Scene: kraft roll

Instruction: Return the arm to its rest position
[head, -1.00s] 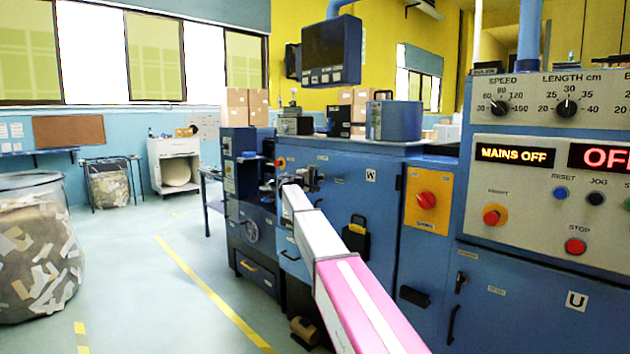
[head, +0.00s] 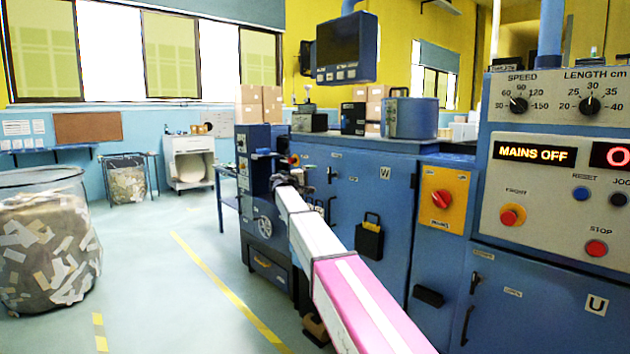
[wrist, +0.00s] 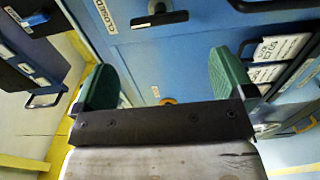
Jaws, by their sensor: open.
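My arm stretches forward from the bottom of the head view, with pink and white links. My gripper is at its far end, small and partly hidden by the arm, in front of the blue machine (head: 345,215). In the wrist view my gripper (wrist: 165,85) shows two green finger pads spread wide apart. Nothing is between them. Beyond them are the machine's blue panels, labels and black handles. I cannot tell the exact gap between the fingers and the panels.
A control panel (head: 555,215) reading MAINS OFF stands at right, with a red rotary switch (head: 441,199) on its left. A clear bin of paper scraps (head: 45,245) stands at left. The floor (head: 165,290) between bin and machine is clear, with yellow lines.

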